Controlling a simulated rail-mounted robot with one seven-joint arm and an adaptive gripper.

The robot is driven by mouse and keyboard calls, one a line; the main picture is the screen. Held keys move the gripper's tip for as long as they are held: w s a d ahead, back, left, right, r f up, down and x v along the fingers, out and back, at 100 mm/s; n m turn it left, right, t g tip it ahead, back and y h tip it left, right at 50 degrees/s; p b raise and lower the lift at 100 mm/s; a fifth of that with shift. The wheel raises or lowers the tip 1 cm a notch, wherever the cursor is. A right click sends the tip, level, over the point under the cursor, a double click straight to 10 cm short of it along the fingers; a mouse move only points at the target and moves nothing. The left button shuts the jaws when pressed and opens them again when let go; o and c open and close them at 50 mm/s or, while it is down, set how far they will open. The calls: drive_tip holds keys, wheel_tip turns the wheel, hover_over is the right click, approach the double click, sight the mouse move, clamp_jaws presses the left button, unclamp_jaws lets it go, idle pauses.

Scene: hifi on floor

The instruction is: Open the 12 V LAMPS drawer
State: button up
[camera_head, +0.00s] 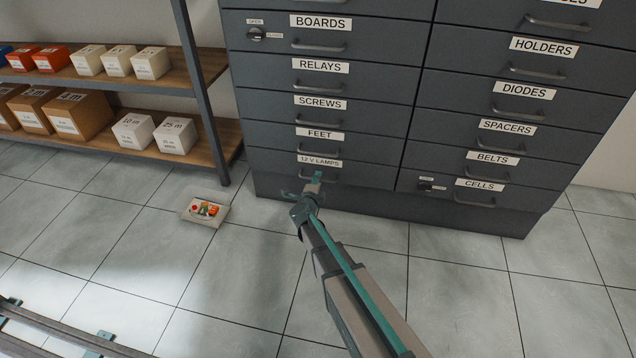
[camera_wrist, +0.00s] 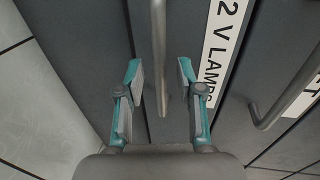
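The 12 V LAMPS drawer (camera_head: 275,165) is the lowest in the left column of the dark grey cabinet and looks shut. Its white label (camera_head: 320,162) also shows in the wrist view (camera_wrist: 222,48). In the wrist view its bar handle (camera_wrist: 159,50) runs between the two fingers of my gripper (camera_wrist: 160,80). The fingers are apart, with a gap on each side of the bar. In the head view my gripper (camera_head: 310,190) is low at the drawer front and partly covers the handle.
The FEET drawer (camera_head: 275,138) is just above, and its handle (camera_wrist: 262,122) shows in the wrist view. A small tray of coloured items (camera_head: 190,216) lies on the floor at left. Shelves with boxes (camera_head: 205,65) stand left of the cabinet. Tiled floor in front is mostly clear.

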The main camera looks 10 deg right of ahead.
drive_tip(key=shift+w+d+f, duration=0.1)
drive_tip(key=shift+w+d, duration=0.15)
drive_tip(key=shift+w, duration=0.35)
clamp_jaws()
